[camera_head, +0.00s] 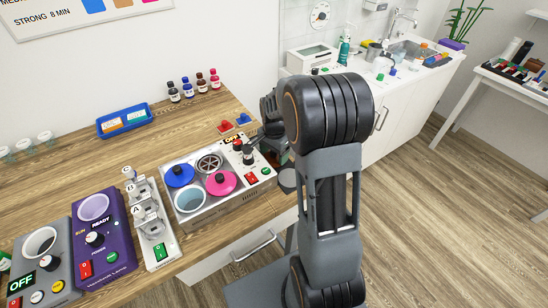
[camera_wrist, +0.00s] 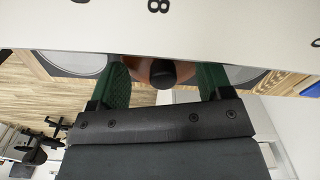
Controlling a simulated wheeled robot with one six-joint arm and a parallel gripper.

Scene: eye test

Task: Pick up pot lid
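In the head view, a blue round lid (camera_head: 180,176) and a pink round lid (camera_head: 220,183), each with a dark knob, lie on a pale unit (camera_head: 232,198) on the wooden table. I cannot tell which one is the pot lid. My gripper (camera_wrist: 163,76) has its two green fingers apart in the wrist view. Between them shows an orange-brown rounded thing (camera_wrist: 136,67) with a black knob (camera_wrist: 164,76); I see no clear contact.
A white panel (camera_wrist: 220,25) with numerals fills the top of the wrist view. On the table stand a white switch unit (camera_head: 158,250), a purple device (camera_head: 100,245), a grey device (camera_head: 35,285), a blue tray (camera_head: 125,130) and several small bottles (camera_head: 188,91). Floor is clear at right.

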